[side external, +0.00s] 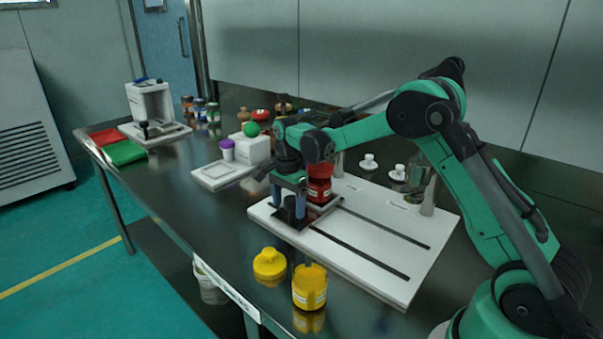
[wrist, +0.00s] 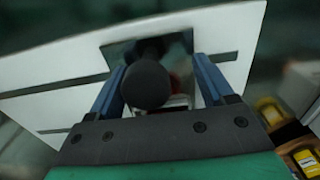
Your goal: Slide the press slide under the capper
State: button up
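The press slide is a dark plate (side external: 318,213) with an upright black knob (wrist: 146,84). It sits at the near left end of a white slotted base (side external: 385,268). A red jar (side external: 319,184) with a white label stands on or just behind the plate; the wrist view shows only a bit of it behind the knob. My gripper (side external: 289,208) is lowered over the plate, its blue fingers on either side of the knob. In the wrist view the fingers (wrist: 159,66) stand apart, with a clear gap right of the knob. The capper may be the upright posts (side external: 430,192) at the base's far side, partly hidden by my arm.
A yellow jar (side external: 309,287) and a yellow lid (side external: 269,263) stand near the table's front edge. Two white pieces (side external: 398,172) lie behind the base. A white stand with a green ball (side external: 251,129) is to the left. The slots right of the plate are clear.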

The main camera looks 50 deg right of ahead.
jog(key=shift+w, duration=2)
jog(key=o, duration=0.4)
notch_tip(320, 180, up, 9)
